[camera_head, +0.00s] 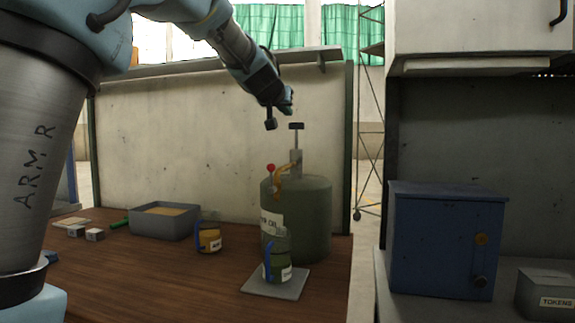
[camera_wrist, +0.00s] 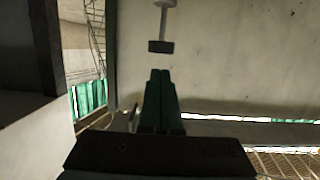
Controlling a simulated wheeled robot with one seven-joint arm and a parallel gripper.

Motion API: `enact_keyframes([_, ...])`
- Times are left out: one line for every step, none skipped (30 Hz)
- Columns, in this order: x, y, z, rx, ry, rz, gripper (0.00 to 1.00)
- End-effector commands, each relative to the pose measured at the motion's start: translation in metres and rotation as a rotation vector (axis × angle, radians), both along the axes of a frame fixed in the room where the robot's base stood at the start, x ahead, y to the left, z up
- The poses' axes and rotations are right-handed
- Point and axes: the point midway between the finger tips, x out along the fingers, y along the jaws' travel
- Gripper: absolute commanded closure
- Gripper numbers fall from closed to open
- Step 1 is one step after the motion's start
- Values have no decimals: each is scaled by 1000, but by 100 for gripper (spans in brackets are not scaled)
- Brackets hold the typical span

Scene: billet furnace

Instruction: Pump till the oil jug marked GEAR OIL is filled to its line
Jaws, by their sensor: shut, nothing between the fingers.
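A dark green oil drum (camera_head: 312,208) stands on the wooden bench, its label partly hidden. Its pump has an upright rod with a black T-handle (camera_head: 296,126), which also shows in the wrist view (camera_wrist: 161,46). A clear jug (camera_head: 277,266) with a blue handle and a white label stands upright in front of the drum; dark green shows in its lower part. Its label and fill line are too small to read. My gripper (camera_head: 288,108) is just above and left of the T-handle. In the wrist view its fingers (camera_wrist: 160,74) are together and empty, apart from the handle.
The jug stands on a grey plate (camera_head: 258,289). A second jug (camera_head: 209,239) with yellow contents is left of it, near a grey bin (camera_head: 164,222). A red knob (camera_head: 271,168) and orange spout (camera_head: 282,179) sit by the drum. A blue cabinet (camera_head: 445,240) stands right.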

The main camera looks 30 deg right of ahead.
Motion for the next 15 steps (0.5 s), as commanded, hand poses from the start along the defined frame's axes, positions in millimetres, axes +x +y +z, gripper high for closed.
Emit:
enact_keyframes([0,0,1,0,2,-2,100])
enact_keyframes([0,-1,1,2,2,-3,100])
enact_keyframes([0,-1,1,4,5,-5,100])
enact_keyframes([0,-2,1,5,7,-8,100])
enact_keyframes([0,-3,2,8,9,-10,100])
enact_keyframes([0,-4,3,11,12,-14,100])
enact_keyframes([0,-5,4,13,14,-17,100])
enact_keyframes([0,-6,4,15,17,-19,100])
enact_keyframes([-1,-7,6,18,22,-23,100])
enact_keyframes([-1,-7,7,21,23,-26,100])
enact_keyframes([-1,-8,8,22,26,-26,100])
enact_keyframes([-1,-9,10,24,28,-28,100])
enact_keyframes([-1,-9,12,25,28,-29,100])
enact_keyframes([-1,-9,14,25,30,-29,100])
enact_keyframes([-1,-9,18,25,30,-28,100])
